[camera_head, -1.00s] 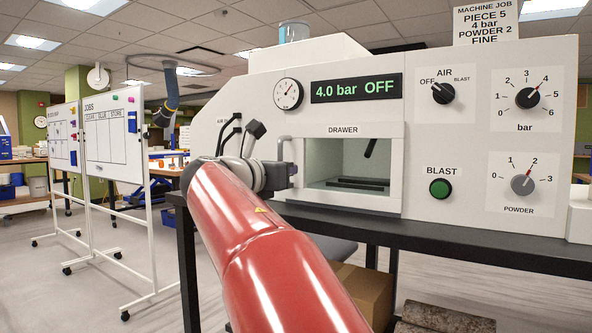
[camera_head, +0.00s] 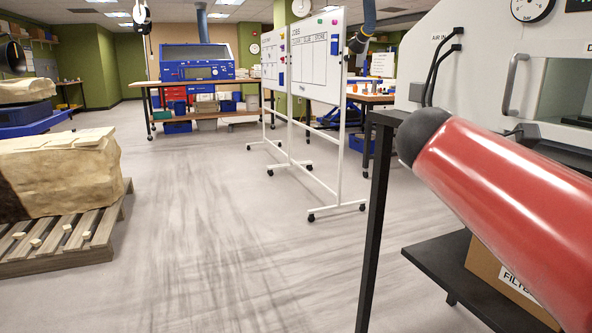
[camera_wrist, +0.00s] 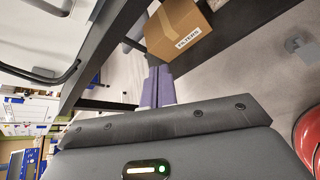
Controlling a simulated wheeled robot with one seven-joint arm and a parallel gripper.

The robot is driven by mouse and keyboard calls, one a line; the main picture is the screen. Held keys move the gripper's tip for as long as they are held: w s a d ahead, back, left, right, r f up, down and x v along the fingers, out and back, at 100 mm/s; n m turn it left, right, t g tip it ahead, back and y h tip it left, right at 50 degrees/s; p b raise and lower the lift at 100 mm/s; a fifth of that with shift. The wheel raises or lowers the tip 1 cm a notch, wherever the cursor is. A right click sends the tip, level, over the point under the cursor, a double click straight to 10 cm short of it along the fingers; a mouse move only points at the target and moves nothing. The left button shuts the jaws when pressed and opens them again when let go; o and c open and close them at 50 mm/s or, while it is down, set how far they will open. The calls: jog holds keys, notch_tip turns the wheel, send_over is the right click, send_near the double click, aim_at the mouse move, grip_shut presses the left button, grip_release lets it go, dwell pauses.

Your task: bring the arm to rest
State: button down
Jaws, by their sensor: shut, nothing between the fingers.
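My gripper (camera_wrist: 158,74) shows in the wrist view as two purple-grey fingers side by side, shut with nothing between them. In the head view my red arm (camera_head: 505,205) crosses the right side in front of the machine, and my gripper is not seen there.
A black stand (camera_head: 376,200) carries the machine, close to my arm. A cardboard filters box (camera_wrist: 180,30) sits low on it. Whiteboards (camera_head: 316,60) on wheels stand behind. A pallet (camera_head: 75,235) with a large block is at left. The middle floor is open.

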jog(key=s+a+f+m+y, duration=0.3)
jog(key=s+a+f+m, duration=0.2)
jog(key=f, duration=0.3)
jog(key=s+a+f+m+y, duration=0.4)
jog(key=s+a+f+m, duration=0.1)
jog(key=f, duration=0.3)
jog(key=s+a+f+m+y, duration=0.3)
jog(key=s+a+f+m, duration=0.2)
jog(key=f, duration=0.4)
jog(key=shift+s+a+m+g+y, duration=0.4)
jog(key=shift+a+m, duration=0.35)
jog(key=shift+m, duration=0.15)
